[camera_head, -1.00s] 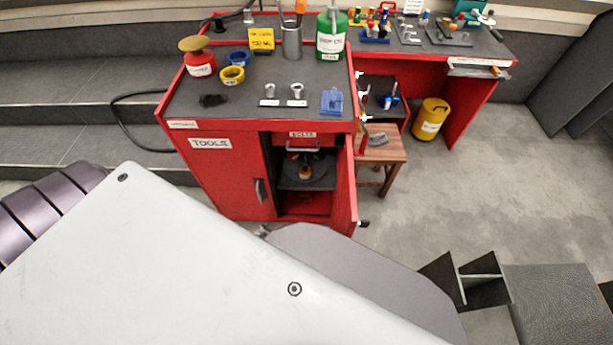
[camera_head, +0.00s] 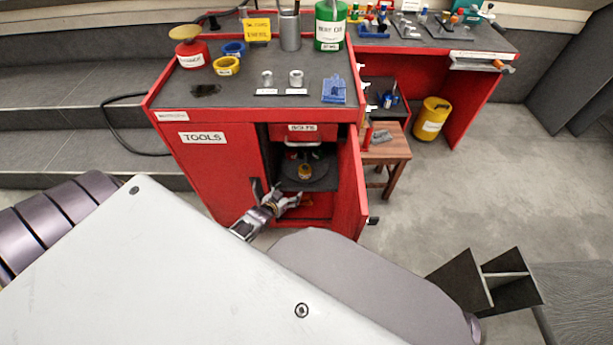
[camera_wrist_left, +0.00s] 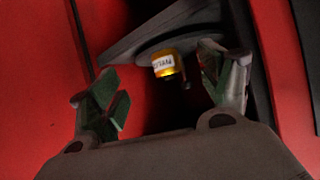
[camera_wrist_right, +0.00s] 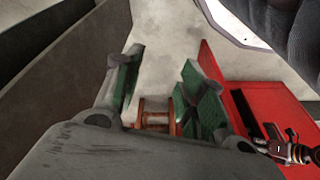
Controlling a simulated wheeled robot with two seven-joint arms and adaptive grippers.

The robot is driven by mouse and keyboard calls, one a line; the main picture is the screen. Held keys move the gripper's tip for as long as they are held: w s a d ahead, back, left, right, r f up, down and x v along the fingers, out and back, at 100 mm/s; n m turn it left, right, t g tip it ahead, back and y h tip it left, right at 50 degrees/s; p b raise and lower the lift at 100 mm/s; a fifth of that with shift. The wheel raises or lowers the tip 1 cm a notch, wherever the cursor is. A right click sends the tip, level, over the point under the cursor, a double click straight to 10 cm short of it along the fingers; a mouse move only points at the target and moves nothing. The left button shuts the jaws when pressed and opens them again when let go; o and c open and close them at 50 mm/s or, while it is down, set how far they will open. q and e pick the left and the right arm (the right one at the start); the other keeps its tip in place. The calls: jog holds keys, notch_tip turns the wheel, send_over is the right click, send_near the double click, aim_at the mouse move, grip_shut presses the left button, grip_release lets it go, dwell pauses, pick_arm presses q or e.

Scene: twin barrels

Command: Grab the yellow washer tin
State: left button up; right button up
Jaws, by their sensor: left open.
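The yellow tin (camera_head: 304,171) with a white label stands on a dark round plate (camera_head: 322,181) inside the open cabinet compartment. It also shows in the left wrist view (camera_wrist_left: 163,66), beyond and between the fingertips. My left gripper (camera_head: 281,197) is at the front of the compartment, before and a little below the tin. It is open and empty, and its two fingers spread apart in the left wrist view (camera_wrist_left: 165,88). My right gripper (camera_wrist_right: 160,85) shows only in its own wrist view, open, away from the tin. The compartment's inside is dark.
The red cabinet (camera_head: 215,165) has a closed left door and an open right door (camera_head: 350,185) beside the compartment. A wooden stool (camera_head: 388,152) and a yellow drum (camera_head: 432,118) stand to the right.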

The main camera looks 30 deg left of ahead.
aim_at(304, 170)
pick_arm(q)
jog(key=shift+t, duration=0.6)
jog(key=shift+w+a+r+b, duration=0.1)
jog(key=shift+w+r+b, duration=0.75)
jog(key=shift+w+r, duration=0.85)
pick_arm(e)
jog(key=shift+a+v, duration=0.25)
jog(key=shift+v, duration=0.85)
jog(key=shift+a+v, duration=0.2)
jog(key=shift+v, duration=0.95)
pick_arm(q)
jog(key=b+x, duration=0.3)
jog(key=x, duration=0.4)
jog(key=shift+w+f, duration=0.1)
jog(key=shift+w, duration=0.05)
jog(key=shift+w+f+b, duration=0.15)
jog(key=shift+w+b, duration=0.15)
jog(key=shift+w, duration=0.15)
pick_arm(e)
jog(key=shift+w+a+f+t+y, duration=0.3)
jog(key=shift+a+f+t+y, duration=0.25)
jog(key=shift+a, duration=0.3)
